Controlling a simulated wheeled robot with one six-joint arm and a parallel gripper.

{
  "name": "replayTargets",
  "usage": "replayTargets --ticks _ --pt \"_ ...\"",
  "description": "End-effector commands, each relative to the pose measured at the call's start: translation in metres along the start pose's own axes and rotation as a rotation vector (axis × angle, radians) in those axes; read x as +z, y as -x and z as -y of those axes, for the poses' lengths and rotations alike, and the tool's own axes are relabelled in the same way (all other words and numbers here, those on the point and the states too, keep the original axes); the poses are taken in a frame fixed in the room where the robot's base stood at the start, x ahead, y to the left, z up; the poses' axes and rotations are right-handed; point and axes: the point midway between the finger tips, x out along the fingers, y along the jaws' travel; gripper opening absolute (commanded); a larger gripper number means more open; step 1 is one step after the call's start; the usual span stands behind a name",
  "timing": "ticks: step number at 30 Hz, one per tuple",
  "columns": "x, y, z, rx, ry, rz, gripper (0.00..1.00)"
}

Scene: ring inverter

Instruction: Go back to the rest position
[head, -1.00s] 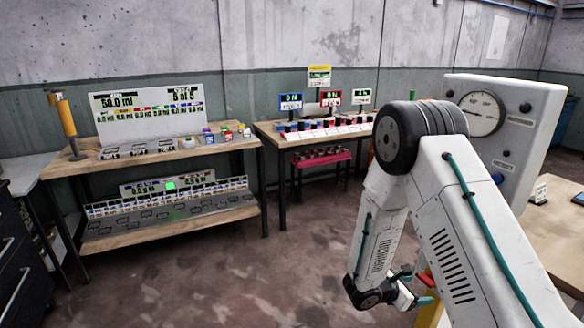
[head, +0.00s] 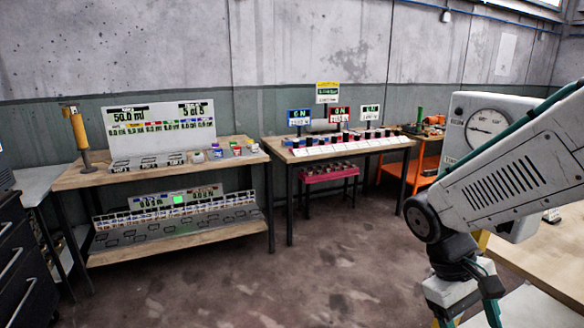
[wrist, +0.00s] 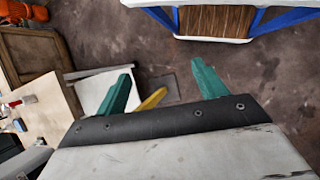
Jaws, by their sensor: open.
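My gripper (wrist: 163,84) shows in the wrist view as two green fingers, spread wide apart with nothing held between them. Bare floor and part of a yellow piece (wrist: 152,99) show behind the gap; how far off that piece is I cannot tell. In the head view my white arm comes in from the right edge and bends down at a dark joint. The wrist hangs at the bottom right, and the fingertips are cut off there or hidden.
A wooden bench (head: 100,178) with displays and jars stands at left. A second bench (head: 277,149) with small screens is at middle. A gauge panel (head: 490,118) stands behind my arm, with a wooden table (head: 555,245) at right. The middle floor (head: 330,255) is clear.

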Motion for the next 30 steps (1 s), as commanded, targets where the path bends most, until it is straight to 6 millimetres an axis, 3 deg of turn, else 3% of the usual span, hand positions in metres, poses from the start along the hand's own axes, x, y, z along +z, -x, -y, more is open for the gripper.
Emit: replayTargets --ticks 6,12,18,26,27,30 --pt "0.043 0.035 0.032 -0.185 -0.148 -0.205 0.71" --pt "0.074 0.059 0.049 -0.285 -0.22 -0.385 0.71" --pt "0.092 0.073 0.046 -0.28 -0.248 -0.495 0.71" --pt "0.095 0.076 0.045 -0.277 -0.254 -0.516 0.71" --pt "0.095 0.076 0.045 -0.277 -0.254 -0.515 0.68" --pt "0.095 0.076 0.045 -0.277 -0.254 -0.515 0.4"
